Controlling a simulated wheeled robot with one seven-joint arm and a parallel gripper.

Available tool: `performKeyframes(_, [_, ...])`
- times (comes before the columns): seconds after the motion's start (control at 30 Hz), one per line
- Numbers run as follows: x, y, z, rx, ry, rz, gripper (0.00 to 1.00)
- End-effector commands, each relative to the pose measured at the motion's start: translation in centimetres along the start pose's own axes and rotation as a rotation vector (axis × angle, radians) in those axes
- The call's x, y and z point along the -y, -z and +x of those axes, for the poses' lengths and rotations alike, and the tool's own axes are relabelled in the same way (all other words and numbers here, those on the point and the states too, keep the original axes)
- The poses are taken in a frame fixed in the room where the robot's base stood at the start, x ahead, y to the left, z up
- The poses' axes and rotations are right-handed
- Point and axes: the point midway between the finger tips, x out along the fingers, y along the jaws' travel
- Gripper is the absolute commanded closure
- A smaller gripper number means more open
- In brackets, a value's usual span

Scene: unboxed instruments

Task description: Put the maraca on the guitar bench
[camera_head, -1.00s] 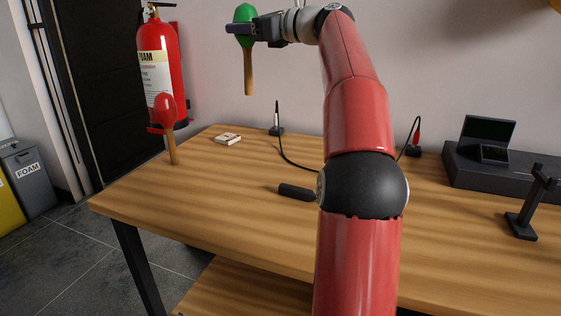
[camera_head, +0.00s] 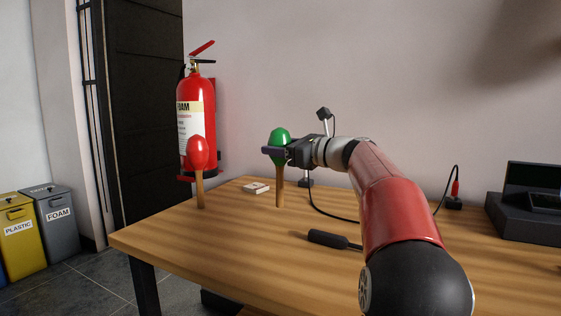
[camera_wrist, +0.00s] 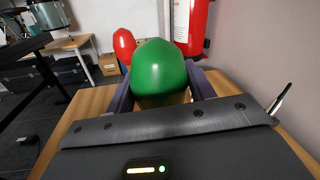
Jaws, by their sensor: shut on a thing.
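My gripper (camera_head: 276,152) is shut on a green maraca (camera_head: 280,134), just below its round head. The maraca is upright, with its wooden handle hanging down. The handle's lower end shows against the wooden bench top (camera_head: 215,236); I cannot tell whether it touches. In the wrist view the green head (camera_wrist: 160,68) sits between the fingers and hides the handle. A second maraca, red (camera_head: 197,153), stands upright near the bench's left end, left of my gripper.
A small white box (camera_head: 256,188) lies behind the maracas. A dark-handled tool (camera_head: 328,239) lies right of the green maraca. A thin cable runs along the back. A red fire extinguisher (camera_head: 196,105) hangs behind the left end. The front left of the bench is clear.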

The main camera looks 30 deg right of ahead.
Motion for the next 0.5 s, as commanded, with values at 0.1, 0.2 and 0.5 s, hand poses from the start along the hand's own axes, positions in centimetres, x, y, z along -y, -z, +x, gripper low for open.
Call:
performKeyframes(0.1, [-0.3,1.7,0.0,-0.001,0.001,0.001,0.73])
performKeyframes(0.2, [-0.3,2.0,0.0,0.0,0.001,-0.001,0.73])
performKeyframes(0.5, [-0.4,2.2,0.0,0.0,0.0,-0.001,0.73])
